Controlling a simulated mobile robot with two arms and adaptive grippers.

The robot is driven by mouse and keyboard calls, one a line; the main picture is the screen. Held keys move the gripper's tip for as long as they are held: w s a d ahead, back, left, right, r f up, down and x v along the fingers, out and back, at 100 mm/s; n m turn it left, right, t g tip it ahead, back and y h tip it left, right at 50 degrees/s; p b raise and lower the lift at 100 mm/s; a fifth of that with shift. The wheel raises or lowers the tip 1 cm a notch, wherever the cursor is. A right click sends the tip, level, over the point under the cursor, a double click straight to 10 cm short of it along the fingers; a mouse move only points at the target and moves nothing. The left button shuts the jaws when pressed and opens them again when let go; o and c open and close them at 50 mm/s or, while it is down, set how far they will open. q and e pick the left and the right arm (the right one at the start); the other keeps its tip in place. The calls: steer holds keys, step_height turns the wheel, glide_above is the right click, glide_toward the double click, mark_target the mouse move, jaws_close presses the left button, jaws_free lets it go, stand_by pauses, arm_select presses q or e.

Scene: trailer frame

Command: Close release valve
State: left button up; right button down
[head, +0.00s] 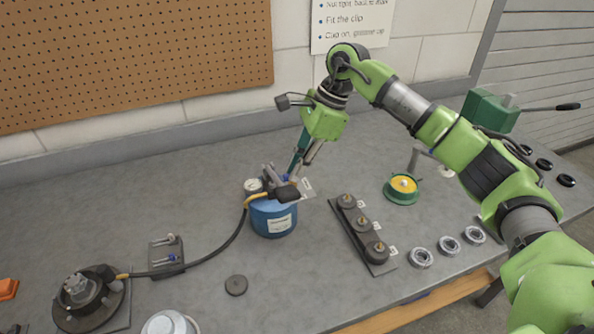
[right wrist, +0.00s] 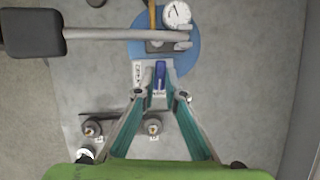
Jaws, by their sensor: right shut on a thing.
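The blue pump (head: 272,217) stands upright on the grey bench, and its blue body also shows in the right wrist view (right wrist: 192,50). A round gauge (head: 253,186) sits on its top, also seen in the right wrist view (right wrist: 177,14). The release valve shows as a small blue lever (right wrist: 160,76) beside a white tag (right wrist: 137,76). My right gripper (head: 294,176) reaches down at the back of the pump top. Its teal fingers (right wrist: 161,97) are shut on the blue release valve, one on each side. The exact contact is small and hard to see. My left gripper is not in view.
The pump's black-gripped handle (right wrist: 35,33) sticks out close by. A hose (head: 215,256) runs from the pump to a dark hub (head: 90,295). Right of the pump are a dark plate with several posts (head: 362,232), a yellow-green dish (head: 402,188) and metal rings (head: 448,245).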

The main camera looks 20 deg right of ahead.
steer(key=shift+w+n, duration=0.1)
steer(key=shift+n, duration=0.5)
steer(key=c, duration=2.1)
jaws_free()
steer(key=shift+g, duration=0.3)
steer(key=v, duration=1.2)
steer(key=shift+r, duration=0.1)
